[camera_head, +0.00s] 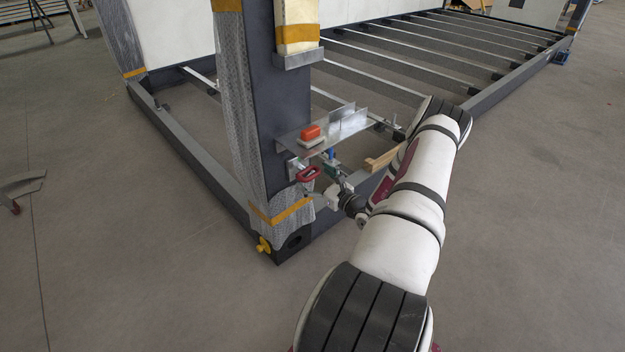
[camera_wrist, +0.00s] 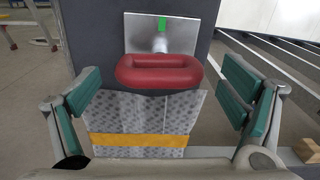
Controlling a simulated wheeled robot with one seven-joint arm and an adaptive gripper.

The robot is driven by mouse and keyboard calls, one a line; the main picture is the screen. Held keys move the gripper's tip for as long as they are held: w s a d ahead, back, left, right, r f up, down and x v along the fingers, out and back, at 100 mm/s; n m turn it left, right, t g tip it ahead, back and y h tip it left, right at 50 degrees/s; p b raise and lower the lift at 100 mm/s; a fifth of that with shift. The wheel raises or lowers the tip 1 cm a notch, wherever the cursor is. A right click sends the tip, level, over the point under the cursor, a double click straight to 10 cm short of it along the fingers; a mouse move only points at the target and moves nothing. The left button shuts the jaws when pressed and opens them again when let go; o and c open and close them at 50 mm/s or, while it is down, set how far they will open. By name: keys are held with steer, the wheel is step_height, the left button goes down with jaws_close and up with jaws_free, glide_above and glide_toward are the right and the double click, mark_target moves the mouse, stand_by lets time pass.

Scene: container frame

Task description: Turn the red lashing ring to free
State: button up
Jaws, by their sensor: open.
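The red lashing ring (camera_wrist: 158,71) is an oval loop lying wide side to side in the wrist view. It sits on a grey metal plate (camera_wrist: 185,35) with a green mark (camera_wrist: 162,24) above it, fixed to the dark post. In the head view the ring (camera_head: 308,173) is on the corner post, below the metal shelf. My gripper (camera_wrist: 160,100) is open, with a green-padded finger on each side of the ring and clear of it.
A metal shelf (camera_head: 345,128) holding a red and white block (camera_head: 311,135) juts out just above the ring. A wooden piece (camera_head: 383,158) lies to the right. Wrapping with orange tape (camera_wrist: 140,140) covers the post below the ring. Open floor lies left and in front.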

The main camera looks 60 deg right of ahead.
steer(key=shift+w, duration=0.4)
steer(key=shift+c, duration=0.5)
steer(key=c, duration=1)
steer(key=shift+c, duration=0.2)
steer(key=shift+m, duration=0.6)
